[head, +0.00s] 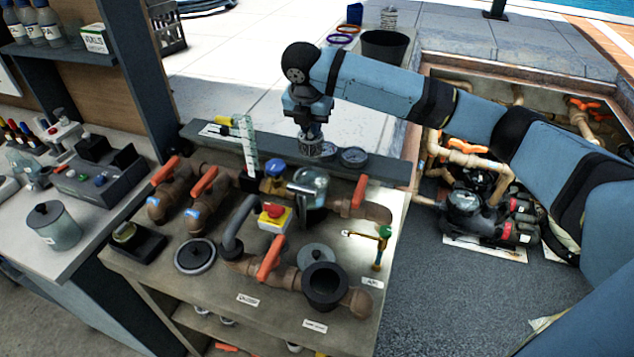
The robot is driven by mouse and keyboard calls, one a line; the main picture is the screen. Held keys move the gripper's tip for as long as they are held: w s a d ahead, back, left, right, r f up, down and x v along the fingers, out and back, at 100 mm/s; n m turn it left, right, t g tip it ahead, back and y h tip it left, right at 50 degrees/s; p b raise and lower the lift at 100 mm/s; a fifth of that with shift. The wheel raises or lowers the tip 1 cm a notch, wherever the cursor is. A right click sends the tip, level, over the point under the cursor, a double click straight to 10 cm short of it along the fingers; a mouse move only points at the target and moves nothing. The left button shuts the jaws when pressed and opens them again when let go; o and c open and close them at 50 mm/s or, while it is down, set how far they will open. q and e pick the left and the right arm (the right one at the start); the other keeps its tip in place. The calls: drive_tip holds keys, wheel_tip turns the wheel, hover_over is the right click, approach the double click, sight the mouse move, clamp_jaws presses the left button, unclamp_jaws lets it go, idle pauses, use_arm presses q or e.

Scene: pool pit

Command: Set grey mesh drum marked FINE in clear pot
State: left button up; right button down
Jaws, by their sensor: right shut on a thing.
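My right gripper (311,130) comes in from the right and points down over the back of the pipe bench. It is shut on the grey mesh drum (312,148), which hangs upright beneath the fingers; its FINE mark cannot be read from here. The clear pot (310,184) stands on the pipework, just below the drum in the picture. The drum appears apart from the pot, and their distance in depth is hard to judge. My left gripper is not in view.
Round gauges (354,157) sit beside the drum at the bench's back edge. Orange-handled valves (204,181), a red stop button (273,211), a black open pot (325,285) and a grey lid (316,256) crowd the bench. A side counter (90,225) stands at left.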

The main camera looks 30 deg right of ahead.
sight(308, 155)
drive_tip(key=shift+f+p, duration=0.75)
drive_tip(key=shift+f, duration=7.25)
drive_tip(key=c, duration=1.5)
unclamp_jaws()
drive_tip(key=shift+f, duration=0.15)
drive_tip(key=shift+o, duration=0.2)
drive_tip(key=b+v, duration=0.1)
drive_tip(key=v, duration=1.1)
drive_tip(key=shift+r, duration=0.2)
drive_tip(key=shift+f, duration=0.1)
